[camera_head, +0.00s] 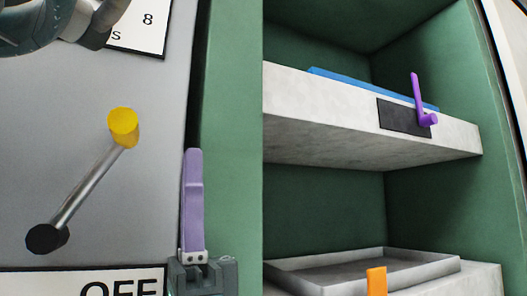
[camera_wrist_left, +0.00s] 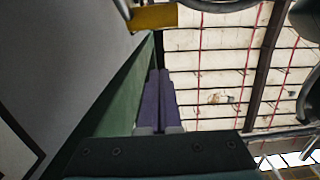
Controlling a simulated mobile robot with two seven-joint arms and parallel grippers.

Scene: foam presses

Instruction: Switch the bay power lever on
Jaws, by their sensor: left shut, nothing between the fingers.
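The bay power lever is a metal rod (camera_head: 88,187) with a yellow knob (camera_head: 123,124) at its upper end and a black pivot (camera_head: 46,238) at its lower left. It slants up to the right on a grey panel, above a white sign (camera_head: 95,284) reading OFF. My left gripper (camera_head: 193,153) points upward with its pale purple fingers shut and empty. In the head view it is right of and below the knob, apart from it. The left wrist view shows the shut fingers (camera_wrist_left: 158,72) below a yellow part, likely the knob (camera_wrist_left: 152,17). My right gripper is not in view.
A green wall (camera_head: 230,150) stands right of the panel. Further right, a pale shelf (camera_head: 330,110) carries a purple handle (camera_head: 418,95) on a dark plate and a blue slab (camera_head: 335,77). Below are a grey tray (camera_head: 450,265) and an orange tab (camera_head: 376,281).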

